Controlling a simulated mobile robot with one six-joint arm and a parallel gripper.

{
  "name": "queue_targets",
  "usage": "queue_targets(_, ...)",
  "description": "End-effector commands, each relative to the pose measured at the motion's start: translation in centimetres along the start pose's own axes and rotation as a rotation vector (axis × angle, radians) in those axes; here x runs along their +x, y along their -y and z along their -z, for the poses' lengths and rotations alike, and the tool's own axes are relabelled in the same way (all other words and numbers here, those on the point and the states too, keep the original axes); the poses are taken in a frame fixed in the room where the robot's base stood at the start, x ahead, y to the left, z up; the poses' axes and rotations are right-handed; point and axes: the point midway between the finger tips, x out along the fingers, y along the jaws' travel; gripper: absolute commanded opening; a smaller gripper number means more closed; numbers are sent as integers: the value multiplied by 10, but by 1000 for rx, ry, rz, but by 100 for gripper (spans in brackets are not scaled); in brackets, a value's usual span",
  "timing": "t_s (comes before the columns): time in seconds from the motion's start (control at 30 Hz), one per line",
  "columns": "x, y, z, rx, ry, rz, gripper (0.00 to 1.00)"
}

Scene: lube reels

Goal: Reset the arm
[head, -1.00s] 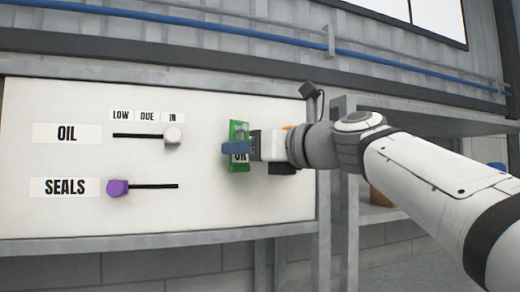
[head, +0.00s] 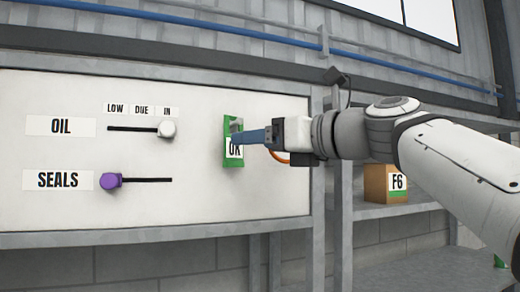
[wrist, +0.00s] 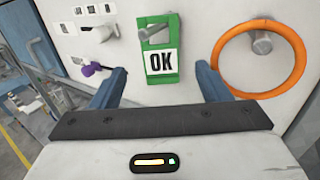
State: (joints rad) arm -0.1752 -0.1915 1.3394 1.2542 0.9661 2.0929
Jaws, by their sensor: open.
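My gripper (head: 240,137) is open and empty, its blue fingers just in front of the green OK tag (head: 233,153) on the white board (head: 270,200). In the wrist view my gripper (wrist: 160,88) has its fingers spread wide, with the green OK tag (wrist: 172,82) beyond and between them, hanging on a grey peg (wrist: 155,33). My arm reaches in from the right.
The board carries an OIL slider with a white knob (head: 167,129) near IN and a SEALS slider with a purple knob (head: 111,181) at the left. An orange ring (wrist: 218,57) hangs on a peg in the wrist view. A box marked F6 (head: 378,183) sits on the right shelf.

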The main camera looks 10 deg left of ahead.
Motion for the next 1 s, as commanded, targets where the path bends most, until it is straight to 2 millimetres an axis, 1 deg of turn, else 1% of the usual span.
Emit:
queue_targets(0.03,-8,1,2,-1,1,4,70)
queue_targets(0.1,-16,1,1,0,2,3,70)
queue_targets(0.2,-23,0,1,0,1,2,70)
queue_targets(0.4,-28,1,3,-6,-5,3,70)
queue_targets(0.47,-28,3,12,-31,-23,12,70)
queue_targets(0.53,-29,9,34,-100,-72,35,70)
queue_targets(0.57,-30,12,48,-143,-103,47,70)
queue_targets(0.67,-38,25,112,-339,-251,76,70)
queue_targets(0.7,-44,30,142,-432,-325,75,70)
queue_targets(0.77,-54,36,187,-578,-439,59,70)
queue_targets(0.8,-63,39,216,-674,-514,36,70)
queue_targets(0.87,-78,41,261,-814,-626,-17,70)
queue_targets(0.9,-89,42,289,-907,-697,-63,70)
queue_targets(0.97,-107,40,332,-1042,-800,-151,70)
queue_targets(1.0,-120,39,360,-1131,-864,-223,70)
